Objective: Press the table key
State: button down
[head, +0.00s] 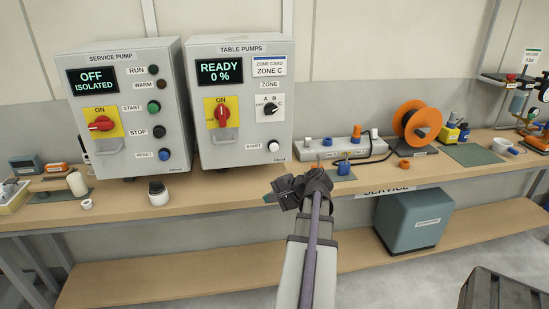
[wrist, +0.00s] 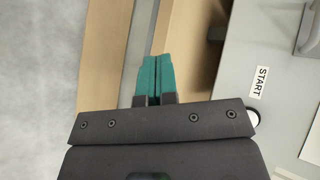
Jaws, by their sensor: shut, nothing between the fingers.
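The grey TABLE PUMPS box (head: 205,160) stands on the bench in the head view. Its display (head: 220,72) reads READY 0 %. Its white round START button (head: 273,145) is at the lower right of the front, and the START label (wrist: 258,82) shows at the right of the wrist view. The button's white edge (wrist: 254,119) is mostly hidden behind my gripper body there. My gripper (head: 272,198) is low in front of the bench edge, below the button and apart from it. Its teal fingers (wrist: 157,62) are shut together and empty.
The SERVICE PUMP box (head: 120,165), showing OFF ISOLATED, stands to the left. The red-handled switch (head: 222,114) and the black zone knob (head: 270,108) are above the START button. A grey strip with small knobs (head: 315,152) and an orange reel (head: 417,122) stand to the right.

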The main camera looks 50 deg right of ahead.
aim_at(274, 147)
jog(key=d+r+m+t+h, duration=0.2)
jog(key=d+r+m+t, duration=0.4)
jog(key=r+m, duration=0.1)
jog(key=shift+d+r+m, duration=0.3)
jog(key=shift+d, duration=0.1)
jog(key=shift+w, duration=0.15)
jog(key=w+d, duration=0.6)
jog(key=shift+w, duration=0.15)
jog(key=shift+w+d, duration=0.1)
dwell(1.5)
jog(key=shift+w+d, duration=0.2)
